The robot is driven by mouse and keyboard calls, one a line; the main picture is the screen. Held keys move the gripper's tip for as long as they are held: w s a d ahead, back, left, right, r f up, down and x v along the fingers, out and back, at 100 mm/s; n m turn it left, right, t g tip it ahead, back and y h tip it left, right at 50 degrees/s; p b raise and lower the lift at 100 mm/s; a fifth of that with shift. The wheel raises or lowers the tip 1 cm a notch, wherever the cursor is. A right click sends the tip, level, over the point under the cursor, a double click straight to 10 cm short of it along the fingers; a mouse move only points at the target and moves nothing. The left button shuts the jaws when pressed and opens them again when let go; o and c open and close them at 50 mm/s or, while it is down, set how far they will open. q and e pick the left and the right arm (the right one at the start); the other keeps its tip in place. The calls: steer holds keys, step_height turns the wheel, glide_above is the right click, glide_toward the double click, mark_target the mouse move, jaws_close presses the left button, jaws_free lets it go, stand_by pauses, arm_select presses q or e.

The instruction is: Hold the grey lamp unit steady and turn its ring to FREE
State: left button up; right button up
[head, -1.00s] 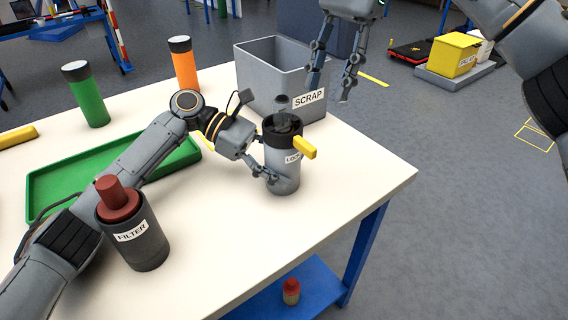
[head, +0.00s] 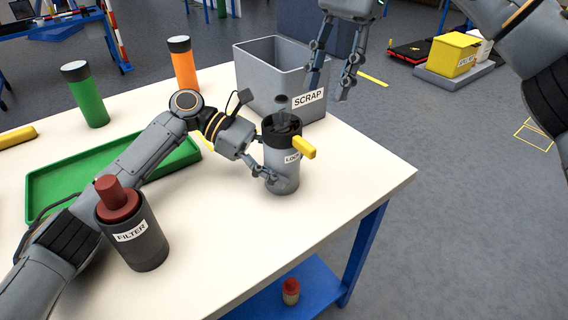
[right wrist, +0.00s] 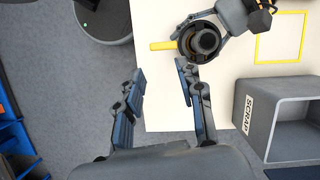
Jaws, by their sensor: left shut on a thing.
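The grey lamp unit (head: 283,178) stands upright on the white table near its right edge. Its dark ring (head: 281,130) is at the top, with a yellow lever (head: 303,147) sticking out to the right. A label partly showing "LOCK" is on the body under the ring. My left gripper (head: 268,173) is shut on the grey body, below the ring. In the right wrist view the lamp unit (right wrist: 203,41) shows from above, its lever pointing left. My right gripper (head: 332,92) is open and empty, above and behind the unit; its fingers (right wrist: 158,85) are apart.
A grey SCRAP bin (head: 262,80) stands just behind the unit. A green tray (head: 50,182), a dark FILTER canister (head: 146,249), a green canister (head: 88,98) and an orange one (head: 184,68) are to the left. The table's front right is clear.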

mark_target(307, 144)
step_height(307, 144, up, 3)
steer(key=s+a+m+t+h, duration=0.3)
steer(key=m, duration=1.7)
step_height(307, 144, down, 12)
steer(key=shift+d+r, duration=0.1)
steer(key=shift+c, duration=0.2)
jaws_close()
